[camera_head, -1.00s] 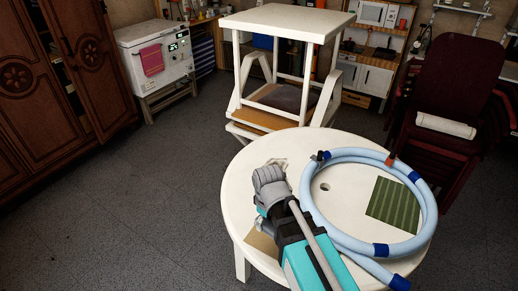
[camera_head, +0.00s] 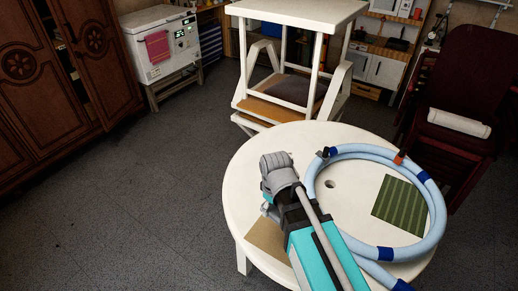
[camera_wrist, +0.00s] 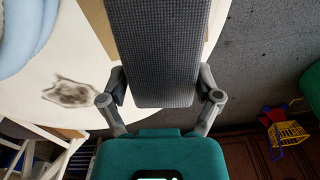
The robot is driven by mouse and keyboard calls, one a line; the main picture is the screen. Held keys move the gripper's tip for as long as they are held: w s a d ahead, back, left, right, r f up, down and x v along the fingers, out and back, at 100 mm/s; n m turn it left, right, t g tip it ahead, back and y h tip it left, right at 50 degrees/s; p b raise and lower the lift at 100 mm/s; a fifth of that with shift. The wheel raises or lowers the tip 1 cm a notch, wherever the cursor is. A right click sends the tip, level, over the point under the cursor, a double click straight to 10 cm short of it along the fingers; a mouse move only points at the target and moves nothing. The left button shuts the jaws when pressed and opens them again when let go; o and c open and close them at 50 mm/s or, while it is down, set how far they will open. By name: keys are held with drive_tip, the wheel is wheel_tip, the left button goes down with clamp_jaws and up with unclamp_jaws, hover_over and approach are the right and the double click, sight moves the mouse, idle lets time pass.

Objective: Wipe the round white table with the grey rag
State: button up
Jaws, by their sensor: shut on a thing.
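The round white table (camera_head: 250,190) stands right of centre in the head view. My gripper (camera_wrist: 163,86) is shut on the grey rag (camera_wrist: 160,40), a textured dark grey piece that hangs between its fingers in the wrist view. In the head view the gripper end is over the left part of the tabletop. I cannot tell whether the rag touches the table. A dark brownish smudge (camera_wrist: 70,94) marks the white surface left of the fingers in the wrist view. In the head view I cannot make it out.
A coiled light blue hose (camera_head: 436,215) lies on the table's right side around a green striped mat (camera_head: 400,203). A tan sheet (camera_head: 266,238) lies near the front left edge. Floor at left is clear.

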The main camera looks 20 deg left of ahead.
drive_tip(key=w+a+f+m+b, duration=0.1)
drive_tip(key=w+a+m, duration=0.4)
drive_tip(key=w, duration=0.4)
drive_tip(key=w+a+f+m+b, duration=0.2)
drive_tip(key=w+a+m, duration=0.3)
drive_tip(key=w, duration=0.4)
drive_tip(key=w+a+f+m+b, duration=0.2)
drive_tip(key=w+a+m, duration=0.4)
drive_tip(key=w, duration=0.4)
